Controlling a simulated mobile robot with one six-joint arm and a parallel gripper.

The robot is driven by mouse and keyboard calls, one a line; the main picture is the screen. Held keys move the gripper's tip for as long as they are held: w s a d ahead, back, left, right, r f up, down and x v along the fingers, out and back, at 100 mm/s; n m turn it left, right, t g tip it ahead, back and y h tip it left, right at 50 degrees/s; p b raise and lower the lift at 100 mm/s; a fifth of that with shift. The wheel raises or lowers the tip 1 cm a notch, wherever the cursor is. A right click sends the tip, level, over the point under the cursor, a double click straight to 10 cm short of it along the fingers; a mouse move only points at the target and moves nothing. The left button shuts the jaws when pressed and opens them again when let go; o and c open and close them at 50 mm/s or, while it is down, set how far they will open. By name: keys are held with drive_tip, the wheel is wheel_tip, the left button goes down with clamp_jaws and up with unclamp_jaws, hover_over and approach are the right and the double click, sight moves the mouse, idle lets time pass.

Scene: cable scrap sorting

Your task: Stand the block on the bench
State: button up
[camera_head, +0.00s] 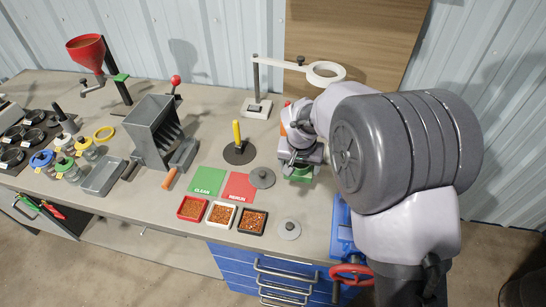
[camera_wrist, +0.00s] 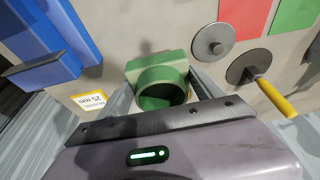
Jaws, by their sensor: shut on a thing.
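The block is green, with a square-edged plate and a round hollow collar; it shows in the wrist view (camera_wrist: 156,72) between my fingers. In the head view only a green part of it (camera_head: 301,179) shows below my gripper (camera_head: 300,165), at the right of the bench (camera_head: 215,262). My gripper (camera_wrist: 163,90) is shut on the block, one finger on each side of the collar. The collar opening faces the wrist camera. A shadow falls on the bench beside the block. I cannot tell whether the block touches the bench.
A blue vise (camera_head: 343,235) with a red handwheel (camera_head: 352,274) is near my arm; its blue jaws (camera_wrist: 55,35) show in the wrist view. Left of my gripper are grey discs (camera_head: 262,177), a yellow-handled tool (camera_head: 238,140), mats and filled trays (camera_head: 252,221). A white ring stand (camera_head: 256,108) stands behind.

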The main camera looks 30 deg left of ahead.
sight(297, 189)
wheel_tip(297, 189, down, 9)
drive_tip(key=shift+r+b, duration=0.15)
drive_tip(key=shift+b, duration=1.05)
drive_tip(key=o, duration=2.1)
